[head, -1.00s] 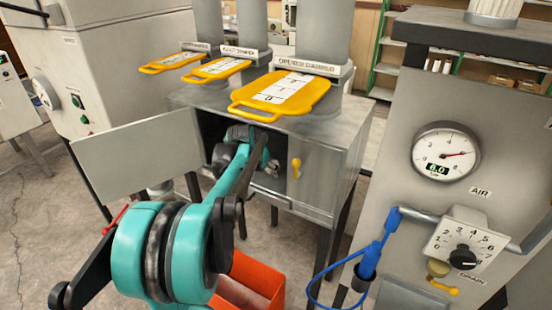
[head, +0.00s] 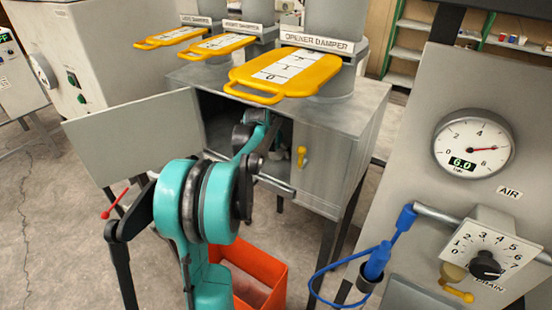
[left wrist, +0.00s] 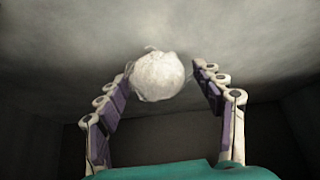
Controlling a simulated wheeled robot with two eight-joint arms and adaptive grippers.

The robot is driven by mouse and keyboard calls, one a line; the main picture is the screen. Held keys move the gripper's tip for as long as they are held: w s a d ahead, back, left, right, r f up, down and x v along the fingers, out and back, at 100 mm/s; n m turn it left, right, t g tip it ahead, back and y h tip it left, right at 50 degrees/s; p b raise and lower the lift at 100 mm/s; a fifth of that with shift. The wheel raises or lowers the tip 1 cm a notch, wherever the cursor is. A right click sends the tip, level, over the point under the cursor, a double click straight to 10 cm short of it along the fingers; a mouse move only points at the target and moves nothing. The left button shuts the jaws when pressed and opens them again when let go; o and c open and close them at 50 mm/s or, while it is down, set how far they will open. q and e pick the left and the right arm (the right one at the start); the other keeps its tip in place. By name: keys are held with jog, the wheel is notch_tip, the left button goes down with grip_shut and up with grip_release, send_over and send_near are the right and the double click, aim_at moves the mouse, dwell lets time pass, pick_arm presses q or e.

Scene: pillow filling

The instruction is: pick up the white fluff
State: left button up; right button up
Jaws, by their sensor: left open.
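The white fluff (left wrist: 157,76) is a rounded, wispy clump in the left wrist view. It lies at the far end of the fingers, between their tips, against a grey surface. My left gripper (left wrist: 164,70) is open, with one finger on each side of the fluff. The fluff's left side is close to the left fingertip; I cannot tell whether they touch. A small gap shows on the right. In the head view my left arm reaches into the open metal cabinet (head: 345,150), and its fingers are mostly hidden there. My right gripper is out of view.
The cabinet door (head: 135,135) stands open at the left. Yellow damper handles (head: 285,75) jut out above the opening. An orange bin (head: 262,270) is on the floor below. A panel with an air gauge (head: 473,145) and a blue air nozzle (head: 376,262) stands at the right.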

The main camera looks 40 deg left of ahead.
pick_arm(q)
jog(key=shift+w+a+f, duration=0.1)
jog(key=shift+w+f, duration=0.1)
jog(key=shift+f, duration=0.2)
jog(key=shift+r, duration=0.1)
jog(key=c, duration=1.1)
jog(key=shift+o, duration=0.2)
